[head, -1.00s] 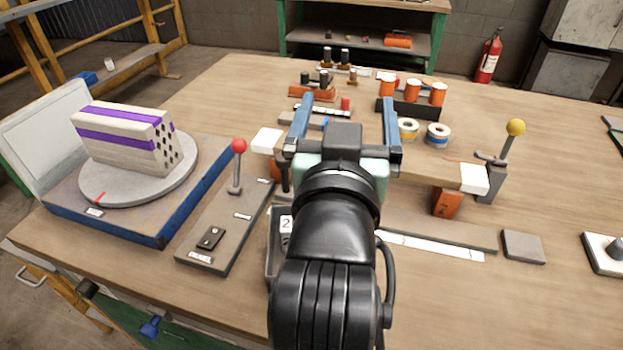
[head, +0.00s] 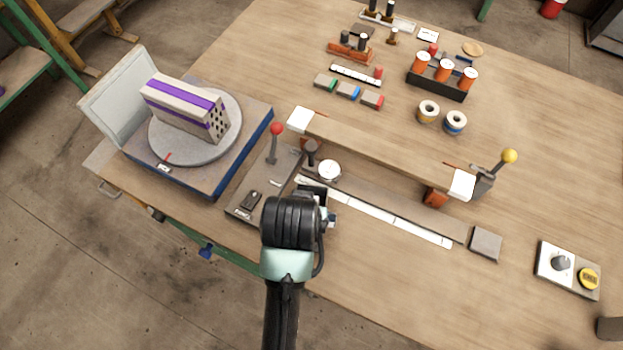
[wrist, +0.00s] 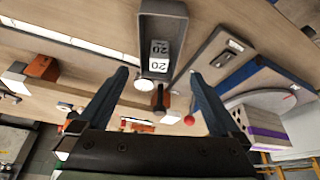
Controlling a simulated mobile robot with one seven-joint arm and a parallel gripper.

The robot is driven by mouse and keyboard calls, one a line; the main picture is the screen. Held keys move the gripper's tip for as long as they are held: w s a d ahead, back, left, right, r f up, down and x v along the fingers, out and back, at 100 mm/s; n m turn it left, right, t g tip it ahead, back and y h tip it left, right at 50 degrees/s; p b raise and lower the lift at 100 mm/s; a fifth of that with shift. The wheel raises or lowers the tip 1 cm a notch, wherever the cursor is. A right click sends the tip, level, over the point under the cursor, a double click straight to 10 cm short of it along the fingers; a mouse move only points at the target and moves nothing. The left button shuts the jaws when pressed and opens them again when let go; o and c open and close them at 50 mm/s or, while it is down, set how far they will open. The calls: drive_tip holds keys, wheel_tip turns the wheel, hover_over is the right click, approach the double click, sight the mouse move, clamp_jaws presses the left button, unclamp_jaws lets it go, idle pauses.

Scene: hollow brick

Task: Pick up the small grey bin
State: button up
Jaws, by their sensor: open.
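The small grey bin (wrist: 151,45) is at the top middle of the wrist view. It is a narrow open box with pale pieces marked "20" at its near end. My gripper (wrist: 160,74) is open and empty, its two blue fingers spread apart below the bin in that picture. The bin lies beyond the fingertips, roughly centred between them, and they do not appear to touch it. In the head view my gripper (head: 328,214) is mostly hidden by my arm, which also hides most or all of the bin.
A red-knobbed lever panel (head: 262,185) stands left of my gripper. Beyond it, a striped hollow brick (head: 186,108) rests on a round turntable (head: 226,127). A raised wooden beam (head: 385,150) and a long white scale strip (head: 395,222) lie to the right.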

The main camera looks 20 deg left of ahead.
sight(321, 191)
drive_tip(key=x, duration=0.7)
drive_tip(key=shift+f, duration=0.3)
drive_tip(key=shift+s+x, duration=0.2)
drive_tip(key=shift+x, duration=1.1)
drive_tip(key=shift+s+x, duration=0.25)
drive_tip(key=shift+x, duration=1.05)
drive_tip(key=shift+d+f, duration=0.1)
drive_tip(key=shift+f, duration=0.1)
drive_tip(key=c, duration=0.9)
drive_tip(key=shift+r, duration=0.1)
drive_tip(key=shift+c, duration=0.5)
